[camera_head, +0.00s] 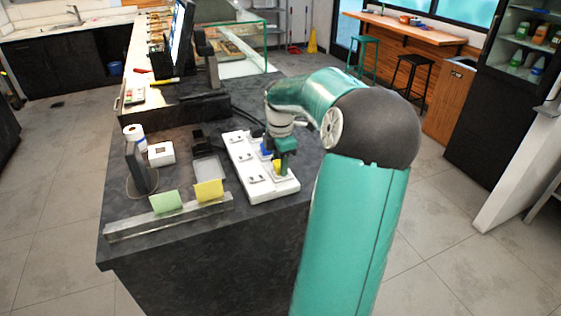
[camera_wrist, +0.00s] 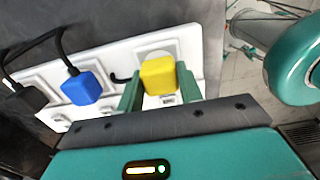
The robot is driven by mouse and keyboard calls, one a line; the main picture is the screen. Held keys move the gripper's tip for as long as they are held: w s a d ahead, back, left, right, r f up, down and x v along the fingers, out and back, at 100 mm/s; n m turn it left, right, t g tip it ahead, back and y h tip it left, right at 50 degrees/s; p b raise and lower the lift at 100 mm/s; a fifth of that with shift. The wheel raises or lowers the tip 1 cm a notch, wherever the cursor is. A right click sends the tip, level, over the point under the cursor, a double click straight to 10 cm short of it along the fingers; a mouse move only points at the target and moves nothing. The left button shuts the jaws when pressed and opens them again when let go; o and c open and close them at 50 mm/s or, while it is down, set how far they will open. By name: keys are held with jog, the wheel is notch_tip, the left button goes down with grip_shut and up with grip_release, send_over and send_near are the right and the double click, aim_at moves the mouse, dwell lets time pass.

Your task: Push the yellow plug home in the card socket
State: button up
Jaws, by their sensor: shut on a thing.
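The yellow plug (camera_wrist: 159,76) is between the two green fingers of my gripper (camera_wrist: 158,70) in the wrist view, and the fingers are shut on it. It sits over a raised square socket plate at one end of the white socket board (camera_wrist: 203,60). The plug hides the socket face, so I cannot tell how deep it is or whether a gap is left. In the head view the yellow plug (camera_head: 277,165) shows just below my green gripper (camera_head: 284,152), over the white board (camera_head: 237,160). I can read no label naming the card socket.
A blue plug (camera_wrist: 82,88) and a black plug (camera_wrist: 26,98) with black cords stand on the board beside the yellow one. On the dark counter (camera_head: 200,250) are green (camera_head: 166,202) and yellow (camera_head: 209,190) notes, a white box (camera_head: 161,153) and a paper roll (camera_head: 133,133).

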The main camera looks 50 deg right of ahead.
jog(key=shift+f, duration=0.4)
jog(key=o, duration=1)
notch_tip(320, 180, up, 14)
jog(key=shift+f, duration=0.1)
jog(key=shift+a, duration=0.1)
